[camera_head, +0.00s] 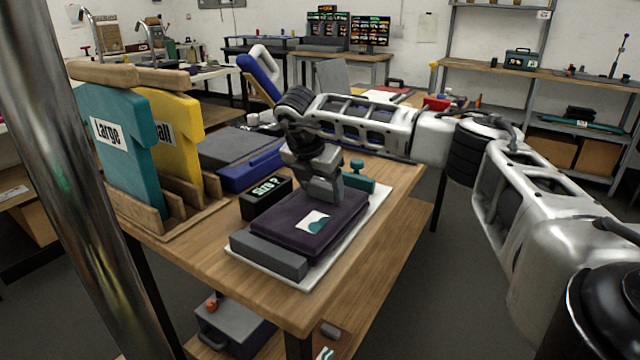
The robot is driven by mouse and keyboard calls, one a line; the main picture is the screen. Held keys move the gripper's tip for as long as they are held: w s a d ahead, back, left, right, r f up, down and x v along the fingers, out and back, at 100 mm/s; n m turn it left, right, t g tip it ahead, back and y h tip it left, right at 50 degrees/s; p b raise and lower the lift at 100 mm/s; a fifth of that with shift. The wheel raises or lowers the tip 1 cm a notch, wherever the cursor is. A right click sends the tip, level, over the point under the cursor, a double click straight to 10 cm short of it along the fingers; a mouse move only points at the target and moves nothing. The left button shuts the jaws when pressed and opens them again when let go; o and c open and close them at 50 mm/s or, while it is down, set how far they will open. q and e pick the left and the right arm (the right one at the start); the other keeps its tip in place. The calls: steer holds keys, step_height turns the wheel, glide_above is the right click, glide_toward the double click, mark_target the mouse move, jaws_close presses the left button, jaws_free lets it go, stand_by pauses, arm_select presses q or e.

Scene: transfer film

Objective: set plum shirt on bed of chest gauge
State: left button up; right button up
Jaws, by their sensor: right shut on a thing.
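The plum shirt (275,224) is a dark folded pad with a white and teal print on top. It lies flat over the pale bed of the chest gauge (311,284), close behind a grey bar (267,256) at the near end. A teal knobbed piece (358,178) stands at the gauge's far end. My right gripper (325,198) points down at the far part of the shirt and is shut on it. Its fingertips are partly hidden, and I cannot tell whether the shirt rests fully on the bed. My left gripper is not in view.
A black size sign (265,198) stands left of the gauge. A wooden rack (176,226) holds teal "Large" (125,135) and yellow (176,130) shirt-shaped boards. Blue and grey cases (249,170) lie behind the sign. The wooden table (390,185) is bare along its right edge.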

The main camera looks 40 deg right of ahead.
steer(key=shift+f, duration=0.2)
stand_by(0.3)
steer(key=o, duration=1.4)
steer(key=shift+o, duration=0.2)
steer(key=v, duration=1.6)
